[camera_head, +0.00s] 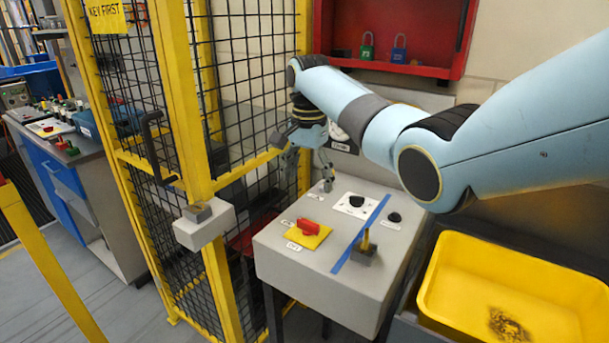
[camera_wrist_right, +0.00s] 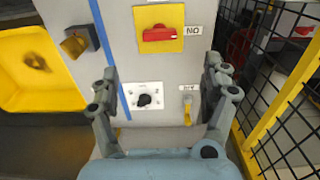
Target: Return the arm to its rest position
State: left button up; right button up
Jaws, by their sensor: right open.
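My right arm reaches in from the right in the head view. Its gripper (camera_head: 308,165) is open and empty above the back edge of a grey control box (camera_head: 310,275). In the right wrist view the open fingers (camera_wrist_right: 162,73) stand on either side of a black knob on a white plate (camera_wrist_right: 145,96), with nothing held between them. A small yellow-handled fitting (camera_wrist_right: 187,112) shows near one finger. I cannot tell from the views how far the fingertips are above the panel. My left gripper is not in view.
The box carries a red switch (camera_head: 308,226), blue tape (camera_head: 361,234) and a yellow-topped dark selector (camera_head: 366,248). A yellow mesh fence (camera_head: 190,100) stands left. A yellow bin (camera_head: 450,285) is at right. A red cabinet (camera_head: 395,68) with padlocks hangs behind the arm.

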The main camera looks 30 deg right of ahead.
jog(key=s+a+f+n+t+h, duration=0.1)
jog(key=s+a+f+n, duration=0.2)
jog(key=s, duration=0.4)
jog(key=s+a+f+n, duration=0.1)
jog(key=s+f+n, duration=0.3)
jog(key=s+f, duration=0.25)
jog(key=s+a+r+n+t, duration=0.1)
jog(key=s+a+r+n, duration=0.25)
jog(key=s, duration=0.75)
jog(key=s+a+r+n+t, duration=0.2)
jog(key=s+r+n, duration=0.2)
jog(key=s, duration=0.7)
notch_tip(320, 180, down, 39)
jog(key=s+d+g+b, duration=0.2)
jog(key=d+b, duration=0.1)
jog(key=b, duration=0.9)
jog(key=s+f+b, duration=0.5)
jog(key=s+f, duration=0.4)
jog(key=f, duration=0.4)
jog(key=s+f+g+b, duration=0.1)
jog(key=s+f+b, duration=0.4)
jog(key=s+f, duration=0.4)
notch_tip(320, 180, down, 4)
jog(key=shift+d+f, duration=0.1)
jog(key=shift+d, duration=0.35)
